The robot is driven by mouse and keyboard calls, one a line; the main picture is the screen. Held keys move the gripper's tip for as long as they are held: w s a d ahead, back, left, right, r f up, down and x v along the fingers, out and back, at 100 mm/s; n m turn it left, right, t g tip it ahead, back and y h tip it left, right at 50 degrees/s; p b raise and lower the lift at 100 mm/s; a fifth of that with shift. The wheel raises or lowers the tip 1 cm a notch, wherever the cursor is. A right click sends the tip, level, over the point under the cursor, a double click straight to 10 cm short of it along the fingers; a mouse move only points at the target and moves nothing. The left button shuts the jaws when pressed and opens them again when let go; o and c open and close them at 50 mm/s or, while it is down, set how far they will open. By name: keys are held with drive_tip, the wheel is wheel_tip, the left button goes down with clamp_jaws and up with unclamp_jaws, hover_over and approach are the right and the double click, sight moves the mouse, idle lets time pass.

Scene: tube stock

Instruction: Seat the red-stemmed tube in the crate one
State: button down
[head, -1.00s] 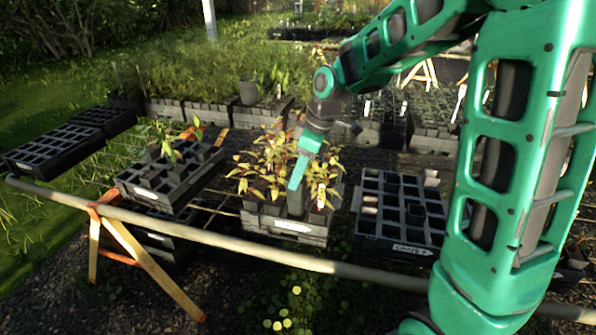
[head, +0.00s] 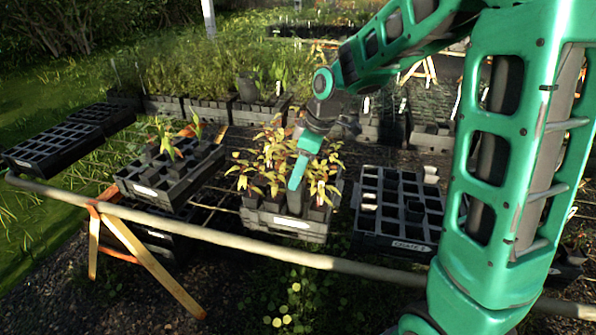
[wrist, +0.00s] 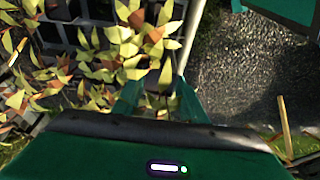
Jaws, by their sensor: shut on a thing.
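My gripper (head: 294,184) points down into the leafy plants of the middle crate (head: 284,230) in the head view. It is shut on a dark tube (head: 294,203), at the crate's front part. Yellow-green and reddish leaves crowd around it, so I cannot tell the stem colour or whether the tube is still in its cell. A left crate (head: 170,190) holds a few plants. A right crate (head: 400,243) has many empty cells and a label too small to read surely.
A grey rail (head: 250,246) runs along the front of the crates. Empty black trays (head: 55,148) lie at far left. Rows of potted greenery (head: 205,112) stand behind. A wooden trestle (head: 150,265) supports the bench at front left.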

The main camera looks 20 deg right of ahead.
sight(299, 198)
drive_tip(key=shift+f, duration=4.45)
drive_tip(key=c, duration=1)
unclamp_jaws()
drive_tip(key=v, duration=1)
drive_tip(key=shift+s+r, duration=0.1)
drive_tip(key=shift+r, duration=0.25)
drive_tip(key=shift+d, duration=0.1)
